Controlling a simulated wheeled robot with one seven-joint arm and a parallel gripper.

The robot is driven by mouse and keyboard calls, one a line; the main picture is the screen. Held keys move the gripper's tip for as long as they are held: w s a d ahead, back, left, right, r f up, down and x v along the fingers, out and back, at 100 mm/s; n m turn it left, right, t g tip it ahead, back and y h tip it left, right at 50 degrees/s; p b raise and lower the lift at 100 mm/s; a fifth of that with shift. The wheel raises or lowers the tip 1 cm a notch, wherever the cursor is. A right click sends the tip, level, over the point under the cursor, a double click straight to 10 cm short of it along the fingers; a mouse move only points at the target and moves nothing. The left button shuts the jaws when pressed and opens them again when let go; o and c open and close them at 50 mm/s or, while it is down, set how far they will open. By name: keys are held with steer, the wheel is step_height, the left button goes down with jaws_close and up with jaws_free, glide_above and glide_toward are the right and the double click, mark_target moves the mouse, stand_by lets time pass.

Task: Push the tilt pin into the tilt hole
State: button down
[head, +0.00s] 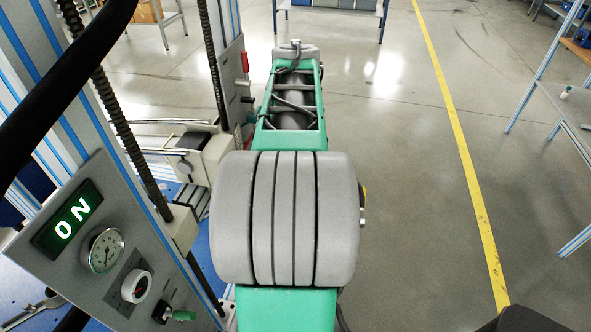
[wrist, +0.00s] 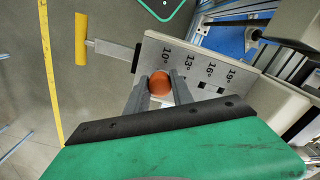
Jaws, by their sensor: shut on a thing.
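In the wrist view, my gripper (wrist: 161,92) has its two grey fingers closed around a round orange knob (wrist: 159,83), the visible end of the tilt pin. The knob is in front of a light grey tilt plate (wrist: 153,52) marked 10°, 13°, 16° and 19°. It lies below the 10° and 13° labels in the picture. The pin's shaft and the tilt hole behind the knob are hidden, so I cannot tell how deep the pin sits. In the head view, my own arm hides the gripper and the pin.
A yellow handle (wrist: 81,39) on a grey bar juts from the plate's left side. In the head view, a control panel (head: 105,240) with a lit "ON" display and a gauge stands left. Open floor (head: 415,200) with a yellow line lies right; a shelf frame (head: 545,75) stands beyond.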

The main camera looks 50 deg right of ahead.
steer(key=shift+r+p, duration=1.6)
steer(key=shift+r, duration=0.65)
steer(key=shift+r, duration=0.1)
step_height(320, 180, up, 4)
steer(key=p, duration=0.3)
